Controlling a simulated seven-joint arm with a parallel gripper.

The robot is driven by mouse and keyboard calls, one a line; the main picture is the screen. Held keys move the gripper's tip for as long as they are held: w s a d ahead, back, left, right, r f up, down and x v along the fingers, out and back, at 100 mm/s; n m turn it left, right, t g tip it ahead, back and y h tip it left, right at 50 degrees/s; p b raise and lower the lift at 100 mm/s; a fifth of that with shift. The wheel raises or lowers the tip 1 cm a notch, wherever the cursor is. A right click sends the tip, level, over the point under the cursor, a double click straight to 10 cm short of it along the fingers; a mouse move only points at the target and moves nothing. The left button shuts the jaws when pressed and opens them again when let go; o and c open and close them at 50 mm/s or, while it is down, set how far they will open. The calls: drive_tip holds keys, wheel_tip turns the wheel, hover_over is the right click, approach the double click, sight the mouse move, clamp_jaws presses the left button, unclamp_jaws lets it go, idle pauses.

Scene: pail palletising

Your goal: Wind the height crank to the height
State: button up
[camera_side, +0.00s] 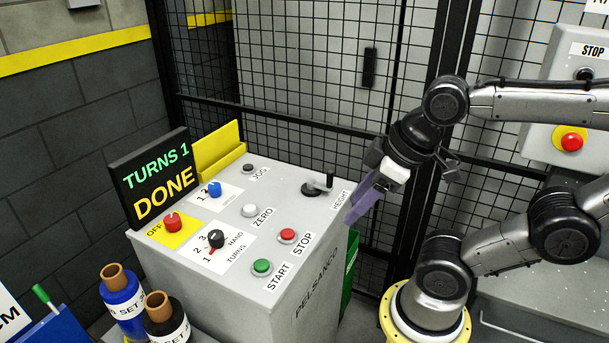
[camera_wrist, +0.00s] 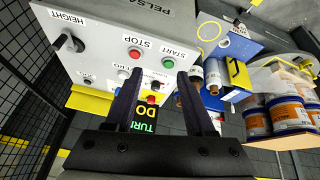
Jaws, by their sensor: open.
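The height crank (camera_side: 312,189), a dark disc with an upright dark handle, sits at the far right corner of the grey console's top, by the HEIGHT label (camera_side: 341,200). It also shows at the upper left of the wrist view (camera_wrist: 72,43). My gripper (camera_side: 359,204) is open and empty, to the right of the crank in the side view and apart from it. In the wrist view my fingers (camera_wrist: 160,78) point toward the console's buttons, with the crank off to their left. The display (camera_side: 152,178) reads "TURNS 1 DONE".
The console (camera_side: 262,297) also carries a green START button (camera_side: 262,267), a red STOP button (camera_side: 287,235), a white ZERO button (camera_side: 250,210), and a black hand-turns selector (camera_side: 216,238). A mesh fence (camera_side: 300,80) stands behind. Labelled pails (camera_wrist: 288,112) show at the wrist view's right.

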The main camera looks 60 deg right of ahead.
drive_tip(key=w+d+r+n+g, duration=0.1)
drive_tip(key=w+d+r+n, duration=0.2)
drive_tip(key=w+r+n, duration=0.3)
drive_tip(key=g, duration=0.4)
hover_over(330, 172)
wheel_tip(330, 172, down, 6)
drive_tip(key=shift+n, duration=0.3)
drive_tip(key=f, duration=1.3)
drive_tip(key=shift+w+d+f, duration=0.1)
drive_tip(key=shift+d+f, duration=0.2)
drive_tip(key=shift+f, duration=0.05)
clamp_jaws()
